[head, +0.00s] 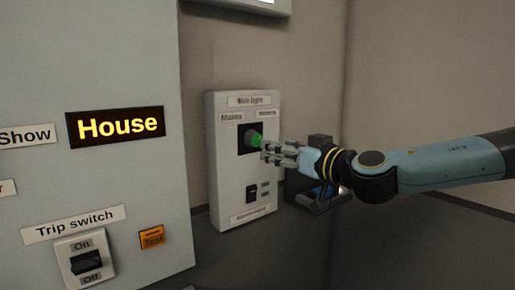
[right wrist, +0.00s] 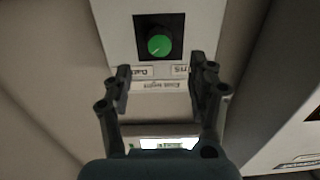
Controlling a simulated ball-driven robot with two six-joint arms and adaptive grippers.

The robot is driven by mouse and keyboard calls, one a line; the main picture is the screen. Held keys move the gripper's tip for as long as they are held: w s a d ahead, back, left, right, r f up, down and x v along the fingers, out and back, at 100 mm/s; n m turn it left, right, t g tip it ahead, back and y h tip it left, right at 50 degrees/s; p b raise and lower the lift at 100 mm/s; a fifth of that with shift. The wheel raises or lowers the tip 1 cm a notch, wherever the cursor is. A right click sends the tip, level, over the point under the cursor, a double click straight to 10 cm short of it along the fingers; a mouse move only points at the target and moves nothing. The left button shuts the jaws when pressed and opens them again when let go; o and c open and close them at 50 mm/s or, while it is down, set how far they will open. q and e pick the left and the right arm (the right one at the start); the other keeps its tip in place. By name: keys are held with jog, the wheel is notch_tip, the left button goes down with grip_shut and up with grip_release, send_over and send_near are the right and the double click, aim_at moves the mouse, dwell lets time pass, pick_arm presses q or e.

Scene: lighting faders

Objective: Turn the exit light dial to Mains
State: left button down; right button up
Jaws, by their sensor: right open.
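The exit light panel (head: 217,165) is a pale box on the wall with a Mains label (head: 231,117) at upper left and a small, blurred label (head: 267,113) at upper right. Its green dial (head: 256,140) sits on a black square below them. My right gripper (head: 268,152) is open, its fingertips close to the dial at the right. In the right wrist view the panel is upside down. The green dial (right wrist: 159,46) lies beyond the open fingers (right wrist: 159,80), not between them. A faint pointer mark seems to face lower left there. My left gripper is not shown.
A dark switch (head: 252,193) sits lower on the same panel. A large grey cabinet (head: 150,60) stands at left with a lit House sign (head: 118,127) and a trip switch (head: 86,262). A dark wall-mounted holder (head: 318,190) is behind my right gripper.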

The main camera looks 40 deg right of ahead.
aim_at(258, 141)
jog(key=w+b, duration=0.2)
jog(key=w, duration=0.1)
jog(key=shift+w+d+f+b, duration=0.1)
jog(key=shift+d+f+b, duration=0.1)
jog(key=shift+f+b, duration=0.15)
jog(key=w, duration=0.3)
jog(key=shift+w+d+r+b, duration=0.3)
jog(key=shift+w+d+r, duration=0.05)
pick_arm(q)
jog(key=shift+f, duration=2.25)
pick_arm(e)
jog(key=shift+w, duration=0.65)
jog(key=c, duration=1.2)
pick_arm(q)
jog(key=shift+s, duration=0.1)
pick_arm(e)
jog(key=shift+o, duration=0.2)
